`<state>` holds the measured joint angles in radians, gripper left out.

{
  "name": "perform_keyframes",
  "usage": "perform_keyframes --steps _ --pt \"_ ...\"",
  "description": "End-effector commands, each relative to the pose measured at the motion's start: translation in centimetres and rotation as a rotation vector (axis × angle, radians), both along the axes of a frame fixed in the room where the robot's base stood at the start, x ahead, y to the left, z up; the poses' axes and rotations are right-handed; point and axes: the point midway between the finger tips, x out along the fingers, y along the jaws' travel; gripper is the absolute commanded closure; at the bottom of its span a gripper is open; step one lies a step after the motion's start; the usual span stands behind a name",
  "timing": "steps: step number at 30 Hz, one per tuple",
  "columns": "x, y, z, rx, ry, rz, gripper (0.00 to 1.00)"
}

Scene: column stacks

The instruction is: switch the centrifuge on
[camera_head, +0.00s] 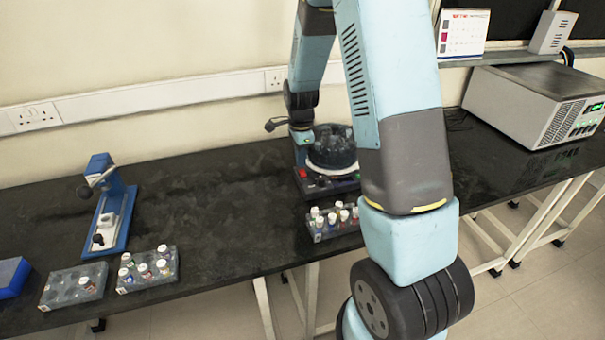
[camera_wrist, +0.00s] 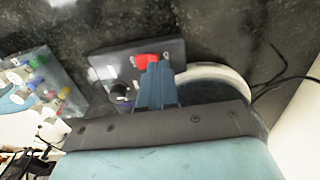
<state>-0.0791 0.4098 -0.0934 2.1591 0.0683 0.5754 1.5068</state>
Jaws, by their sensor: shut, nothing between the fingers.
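The centrifuge (camera_head: 334,160) stands on the black bench, with a dark round rotor and a pale ring. Its front panel carries a red switch (camera_head: 302,173), which also shows in the wrist view (camera_wrist: 146,60). In the wrist view the panel (camera_wrist: 110,62) is dark, with a dark knob (camera_wrist: 121,91) near its edge. My gripper (camera_wrist: 157,68) is shut and empty. Its fingertips overlap the edge of the red switch in that view; whether they touch it I cannot tell. In the head view my arm comes down at the centrifuge's left side, and my forearm hides its right side.
A vial rack (camera_head: 334,229) stands just in front of the centrifuge. Two more racks (camera_head: 148,283) (camera_head: 73,297) and a blue device (camera_head: 113,215) are at left. A grey box-shaped instrument (camera_head: 520,95) stands at right. The bench between the blue device and the centrifuge is clear.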

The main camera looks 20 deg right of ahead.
Motion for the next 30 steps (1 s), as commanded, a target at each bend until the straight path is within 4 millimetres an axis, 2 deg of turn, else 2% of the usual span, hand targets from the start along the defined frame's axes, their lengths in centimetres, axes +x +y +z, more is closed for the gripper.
perform_keyframes --steps 30 --pt "0.0 0.0 -1.1 0.0 0.0 0.0 1.0"
